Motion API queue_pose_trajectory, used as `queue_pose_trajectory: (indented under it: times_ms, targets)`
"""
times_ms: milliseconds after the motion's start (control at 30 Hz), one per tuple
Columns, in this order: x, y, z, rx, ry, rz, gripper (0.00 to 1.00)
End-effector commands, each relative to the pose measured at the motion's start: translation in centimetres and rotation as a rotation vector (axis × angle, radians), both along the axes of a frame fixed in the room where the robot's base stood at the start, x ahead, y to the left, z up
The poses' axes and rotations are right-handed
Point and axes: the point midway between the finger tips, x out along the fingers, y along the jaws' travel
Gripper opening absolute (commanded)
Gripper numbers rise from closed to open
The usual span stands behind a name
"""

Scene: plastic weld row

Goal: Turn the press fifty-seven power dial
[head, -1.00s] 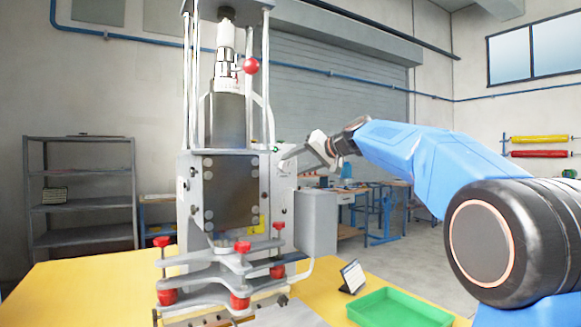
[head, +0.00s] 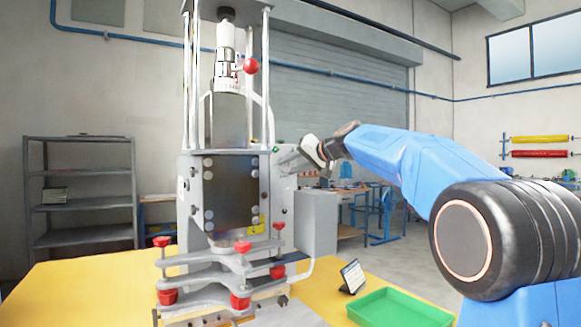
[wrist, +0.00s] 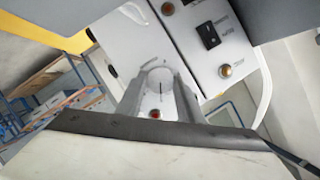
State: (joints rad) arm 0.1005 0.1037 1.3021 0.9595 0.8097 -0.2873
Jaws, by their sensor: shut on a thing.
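The press (head: 228,120) stands on the yellow table in the head view, with a grey control box (head: 281,195) on its right side. The power dial (wrist: 160,76) is a round pale grey knob with a short dark mark, on the box's light panel in the wrist view. My gripper (wrist: 160,88) is shut on the dial, with one finger on each side of it. In the head view my gripper (head: 298,153) reaches the box from the right, and the dial cannot be made out there.
The panel also carries a black rocker switch (wrist: 208,36), an amber button (wrist: 225,71) and a small red lamp (wrist: 155,114). A green tray (head: 400,308) and a small tilted display (head: 352,276) are on the yellow table (head: 85,285). Open floor lies behind at the right.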

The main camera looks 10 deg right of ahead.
Motion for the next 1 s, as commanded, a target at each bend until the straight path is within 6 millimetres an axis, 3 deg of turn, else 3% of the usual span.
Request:
queue_pose_trajectory:
  times_ms: [500,867,900,967,1000]
  targets:
    - [0.06,-0.22,-0.39,0.412,0.136,0.001,0.11]
    - [0.07,-0.21,-0.38,0.436,0.143,0.001,0.11]
    - [0.07,-0.21,-0.39,0.435,0.143,0.001,0.38]
    - [0.07,-0.21,-0.39,0.435,0.143,0.001,0.52]
    - [0.07,-0.21,-0.38,0.435,0.143,0.001,0.52]
